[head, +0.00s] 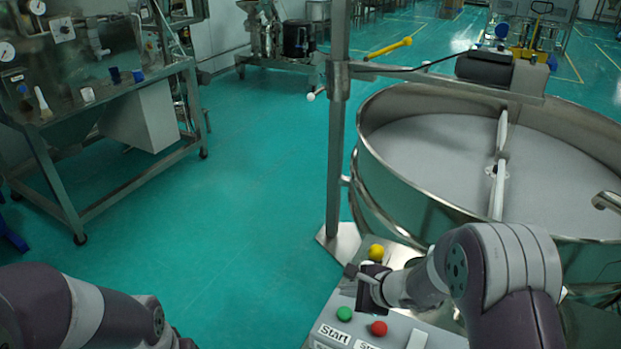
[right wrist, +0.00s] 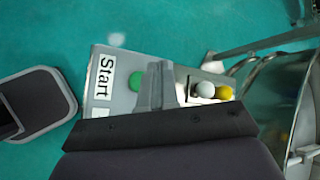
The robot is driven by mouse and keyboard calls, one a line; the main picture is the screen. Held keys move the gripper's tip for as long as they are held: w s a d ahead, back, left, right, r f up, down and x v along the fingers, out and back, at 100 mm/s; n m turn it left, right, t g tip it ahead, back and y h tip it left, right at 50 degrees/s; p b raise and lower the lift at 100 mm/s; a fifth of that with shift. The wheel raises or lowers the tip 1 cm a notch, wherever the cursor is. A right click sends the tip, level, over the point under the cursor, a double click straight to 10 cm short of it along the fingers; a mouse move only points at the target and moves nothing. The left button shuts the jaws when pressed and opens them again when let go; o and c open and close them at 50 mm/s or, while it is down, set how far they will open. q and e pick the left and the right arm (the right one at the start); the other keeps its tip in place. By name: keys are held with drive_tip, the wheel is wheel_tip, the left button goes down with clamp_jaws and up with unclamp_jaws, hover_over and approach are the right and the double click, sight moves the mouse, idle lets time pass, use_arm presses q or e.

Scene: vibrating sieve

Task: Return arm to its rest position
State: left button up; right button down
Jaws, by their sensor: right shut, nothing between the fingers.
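My right arm comes in from the lower right in the head view. Its gripper (head: 352,271) is over the control panel (head: 404,322), close to the yellow knob and above the green button (head: 344,313) and the red button (head: 378,328). In the right wrist view the two fingers (right wrist: 157,82) are shut together with nothing between them. The green button (right wrist: 137,80) shows beside them, partly covered. Whether the fingers touch anything cannot be told. My left arm shows at the lower left of the head view; its gripper is out of the picture.
The large round sieve (head: 390,205) with its crossbar stands right of the panel. A steel post (head: 336,165) rises behind the panel, near the yellow knob (head: 376,252). A steel bench (head: 110,200) stands at left. Green floor between is clear.

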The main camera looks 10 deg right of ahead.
drive_tip(key=s+n+g, duration=0.1)
drive_tip(key=s+f+n, duration=0.1)
drive_tip(key=s, duration=0.1)
drive_tip(key=s+f+n+g, duration=0.1)
drive_tip(key=s, duration=0.1)
drive_tip(key=shift+a+g, duration=0.2)
drive_tip(key=shift+g, duration=0.1)
drive_tip(key=s+d+r+n+g+h+b, duration=0.1)
drive_tip(key=s+d+n+h+b, duration=0.1)
drive_tip(key=s+n, duration=0.4)
drive_tip(key=s+d+r+n+g+h+b, duration=0.1)
drive_tip(key=s+d+n+g+h+b, duration=0.1)
drive_tip(key=s+n, duration=0.5)
drive_tip(key=n+h, duration=0.1)
drive_tip(key=n, duration=0.2)
drive_tip(key=shift+n+h, duration=0.3)
drive_tip(key=shift+n, duration=0.1)
drive_tip(key=shift+s+d+r, duration=0.1)
idle(0.7)
